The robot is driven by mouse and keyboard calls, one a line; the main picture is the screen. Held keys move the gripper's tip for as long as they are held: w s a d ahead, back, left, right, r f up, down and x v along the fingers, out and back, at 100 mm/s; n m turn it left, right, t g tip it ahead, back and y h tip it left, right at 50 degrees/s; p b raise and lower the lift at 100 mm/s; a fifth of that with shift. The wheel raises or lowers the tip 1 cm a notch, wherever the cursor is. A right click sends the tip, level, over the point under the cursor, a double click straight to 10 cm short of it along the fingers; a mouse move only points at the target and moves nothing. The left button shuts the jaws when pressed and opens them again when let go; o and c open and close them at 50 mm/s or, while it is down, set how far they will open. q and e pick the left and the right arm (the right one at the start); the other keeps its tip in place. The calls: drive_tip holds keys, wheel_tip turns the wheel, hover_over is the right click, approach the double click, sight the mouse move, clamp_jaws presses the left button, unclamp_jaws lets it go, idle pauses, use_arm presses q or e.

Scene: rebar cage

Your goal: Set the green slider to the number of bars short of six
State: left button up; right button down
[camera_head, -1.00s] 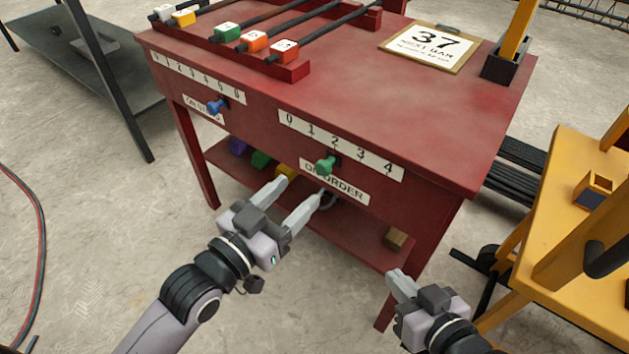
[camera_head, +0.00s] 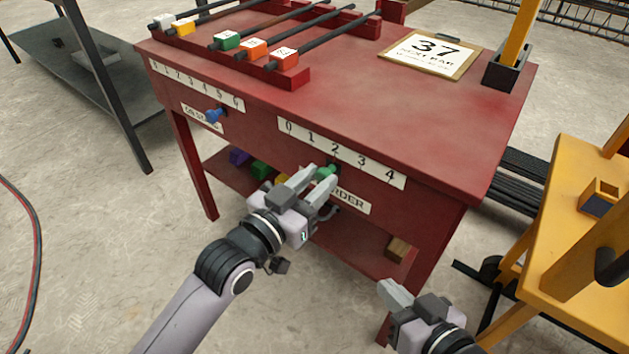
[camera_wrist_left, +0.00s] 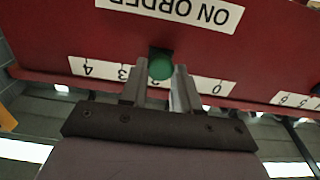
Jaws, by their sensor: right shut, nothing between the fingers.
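The green slider (camera_head: 326,172) sits below the 2 on the right-hand scale (camera_head: 362,163), which runs 0 to 4 on the red table's front. My left gripper (camera_head: 320,178) is at the slider, one finger on each side, seemingly touching it. The left wrist view shows the green knob (camera_wrist_left: 161,66) between the fingers, with the ON ORDER label (camera_wrist_left: 180,8) beyond. Several bars with coloured end tags, such as the green tag (camera_head: 226,40) and orange tag (camera_head: 252,49), lie in the rack on the table. My right gripper (camera_head: 392,295) is shut and empty, low at the right.
A blue slider (camera_head: 213,115) sits under the left-hand scale (camera_head: 197,86). Coloured blocks are on the shelf below. A yellow stand (camera_head: 560,230) is at the right, near my right arm.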

sight(312, 153)
use_arm(q)
clamp_jaws()
drive_tip(key=w+a, duration=0.2)
drive_tip(key=a, duration=0.1)
drive_tip(key=shift+w+a, duration=0.25)
drive_tip(key=shift+w, duration=0.05)
drive_tip(key=shift+w+a, duration=0.25)
drive_tip(key=shift+a, duration=0.1)
drive_tip(key=o, duration=1)
unclamp_jaws()
drive_tip(key=shift+s+p, duration=0.15)
drive_tip(key=shift+p, duration=0.15)
